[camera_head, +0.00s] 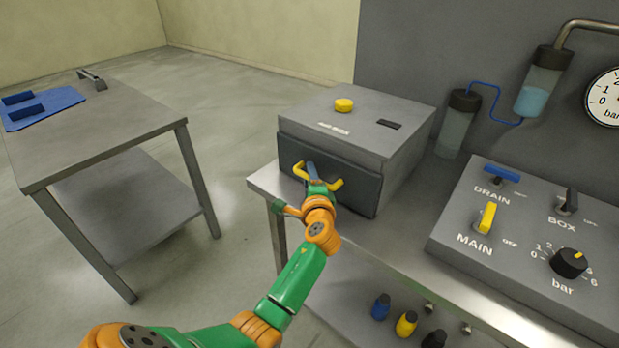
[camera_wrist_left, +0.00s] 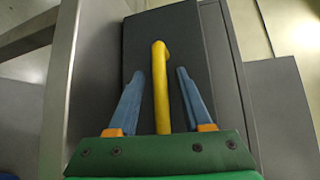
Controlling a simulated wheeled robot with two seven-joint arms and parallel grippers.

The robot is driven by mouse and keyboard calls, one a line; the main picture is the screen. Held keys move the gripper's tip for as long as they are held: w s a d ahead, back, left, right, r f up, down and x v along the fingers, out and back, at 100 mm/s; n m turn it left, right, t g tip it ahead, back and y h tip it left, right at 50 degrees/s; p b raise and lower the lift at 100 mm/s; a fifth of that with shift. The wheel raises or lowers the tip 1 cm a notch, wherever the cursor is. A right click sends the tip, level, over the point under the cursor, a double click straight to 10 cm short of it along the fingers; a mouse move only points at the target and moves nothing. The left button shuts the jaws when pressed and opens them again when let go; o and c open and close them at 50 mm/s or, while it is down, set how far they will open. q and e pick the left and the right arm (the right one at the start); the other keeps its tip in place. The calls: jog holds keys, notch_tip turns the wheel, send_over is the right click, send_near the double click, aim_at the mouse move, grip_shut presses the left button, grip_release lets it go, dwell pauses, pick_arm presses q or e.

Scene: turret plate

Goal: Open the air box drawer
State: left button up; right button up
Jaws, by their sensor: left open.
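The air box (camera_head: 385,115) is a grey box on the bench with a yellow button (camera_head: 344,105) on top. Its dark drawer front (camera_head: 353,190) looks flush with the box and carries a yellow bar handle (camera_head: 337,184). My left gripper (camera_head: 311,170) is at the handle, with its blue fingers pointing at the drawer front. In the left wrist view the yellow handle (camera_wrist_left: 161,85) stands between the two open blue fingers (camera_wrist_left: 157,85), with a gap on each side. The dark drawer front (camera_wrist_left: 195,50) lies behind it. My right gripper is not in view.
A control panel (camera_head: 540,250) with MAIN, DRAIN and BOX switches and a bar knob stands on the bench at right. A side table (camera_head: 110,130) with a blue mat (camera_head: 45,108) is at left. Open floor (camera_head: 235,110) lies between.

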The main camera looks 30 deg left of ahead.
pick_arm(q)
jog(key=shift+c, duration=0.2)
grip_shut()
dwell(1.3)
